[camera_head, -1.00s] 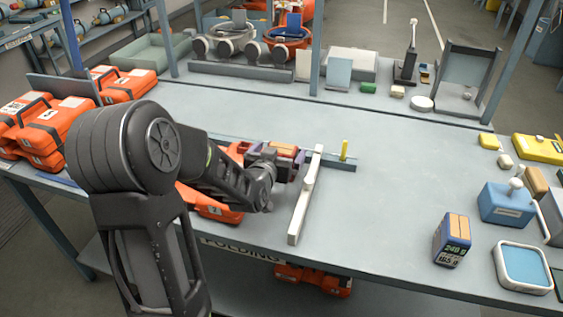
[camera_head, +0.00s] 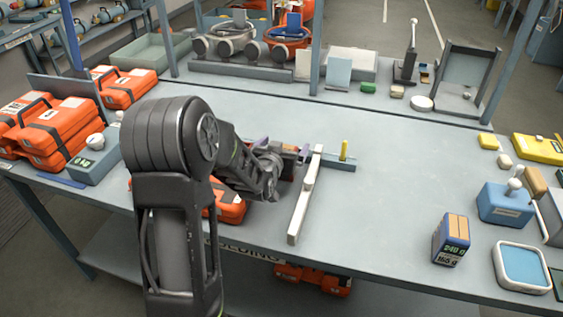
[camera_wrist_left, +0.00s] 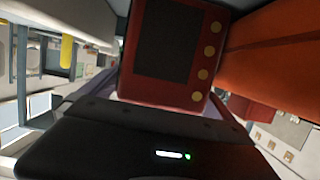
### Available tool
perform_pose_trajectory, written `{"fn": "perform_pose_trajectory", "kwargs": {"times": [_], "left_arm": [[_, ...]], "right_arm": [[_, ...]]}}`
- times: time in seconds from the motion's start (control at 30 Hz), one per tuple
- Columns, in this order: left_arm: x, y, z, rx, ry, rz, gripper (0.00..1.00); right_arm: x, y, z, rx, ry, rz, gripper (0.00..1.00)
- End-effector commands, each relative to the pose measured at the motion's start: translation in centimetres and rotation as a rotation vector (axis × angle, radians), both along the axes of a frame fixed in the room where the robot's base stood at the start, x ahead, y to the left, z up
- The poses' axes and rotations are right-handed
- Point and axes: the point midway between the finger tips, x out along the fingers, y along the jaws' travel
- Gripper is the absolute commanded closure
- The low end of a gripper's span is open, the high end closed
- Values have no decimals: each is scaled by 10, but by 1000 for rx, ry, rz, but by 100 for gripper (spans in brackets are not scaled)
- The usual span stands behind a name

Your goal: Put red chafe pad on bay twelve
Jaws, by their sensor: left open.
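My left gripper (camera_head: 288,156) is low over the table's middle, left of a white bar, seen mostly from behind its wrist. In the left wrist view a red block (camera_wrist_left: 211,27) with a dark panel and a row of yellow dots lies just ahead of the gripper's dark body (camera_wrist_left: 150,145). The gripper is open; the red block seems to sit between its fingers, not clasped. I cannot tell for sure that this block is the red chafe pad. In the head view the arm and gripper hide most of it. No label for bay twelve is readable. My right gripper is out of view.
A white bar (camera_head: 300,215) and a grey rail with a yellow peg (camera_head: 344,148) stand right of the gripper. An orange case (camera_head: 230,208) lies under the arm. Orange cases (camera_head: 62,128) stack at left. A display block (camera_head: 450,240) stands front right. The table's centre right is clear.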

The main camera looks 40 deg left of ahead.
Motion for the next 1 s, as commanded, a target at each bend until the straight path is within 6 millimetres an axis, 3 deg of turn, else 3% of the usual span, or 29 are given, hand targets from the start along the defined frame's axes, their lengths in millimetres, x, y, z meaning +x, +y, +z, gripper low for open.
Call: {"fn": "perform_pose_trajectory", "kwargs": {"times": [0.17,1.0], "left_arm": [[0,0,0,0,0,0,5],[0,0,0,0,0,0,74]], "right_arm": [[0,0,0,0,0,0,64],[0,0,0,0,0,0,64]]}}
